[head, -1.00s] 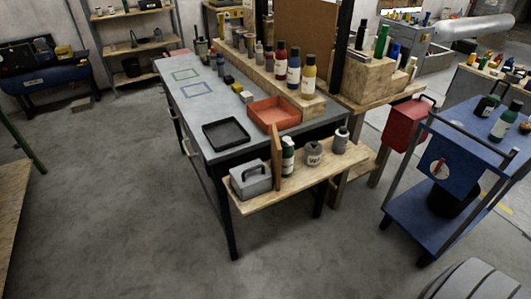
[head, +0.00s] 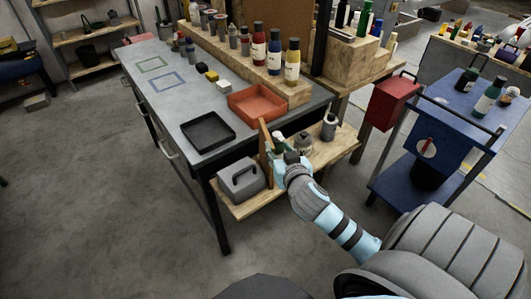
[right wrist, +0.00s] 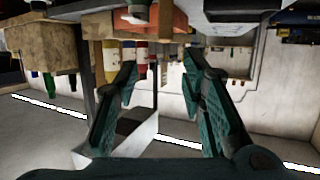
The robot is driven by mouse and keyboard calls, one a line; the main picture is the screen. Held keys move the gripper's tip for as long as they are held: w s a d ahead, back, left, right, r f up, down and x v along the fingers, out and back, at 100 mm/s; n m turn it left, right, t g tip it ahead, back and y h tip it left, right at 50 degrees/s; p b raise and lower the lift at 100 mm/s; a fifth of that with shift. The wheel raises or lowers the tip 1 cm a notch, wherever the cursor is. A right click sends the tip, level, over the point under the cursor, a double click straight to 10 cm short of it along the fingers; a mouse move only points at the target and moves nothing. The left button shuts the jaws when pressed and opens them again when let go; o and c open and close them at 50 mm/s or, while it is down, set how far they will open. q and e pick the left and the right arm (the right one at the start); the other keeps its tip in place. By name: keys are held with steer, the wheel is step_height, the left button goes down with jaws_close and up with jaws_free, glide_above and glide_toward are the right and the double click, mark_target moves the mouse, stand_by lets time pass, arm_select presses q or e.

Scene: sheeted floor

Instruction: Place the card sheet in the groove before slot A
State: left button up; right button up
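I cannot make out a card sheet, a groove or a mark for slot A in either view. My right gripper (head: 280,163) is at the low wooden shelf (head: 240,208) on the bench's end, close to the upright wooden board (head: 265,145). It partly hides a bottle there; I cannot tell whether it touches anything. In the right wrist view its two teal fingers (right wrist: 160,68) stand apart, with no held thing visible between them. Bottles show beyond them, upside down. My left gripper is not in view.
The grey bench (head: 185,105) carries a black tray (head: 207,147) and a red tray (head: 232,107). A grey toolbox (head: 240,183) and grey containers (head: 328,127) stand on the low shelf. A blue cart (head: 390,195) stands at right.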

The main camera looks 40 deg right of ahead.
mark_target(268, 137)
steer(key=x, duration=0.5)
steer(key=b+x, duration=0.1)
steer(key=x, duration=0.1)
steer(key=shift+w+d+f, duration=0.1)
steer(key=shift+w+f, duration=0.1)
steer(key=shift+f, duration=0.15)
steer(key=x, duration=0.5)
steer(key=shift+w+f+b, duration=0.3)
steer(key=shift+w+b, duration=0.05)
steer(key=shift+w, duration=0.05)
steer(key=shift+s+r, duration=0.1)
jaws_close()
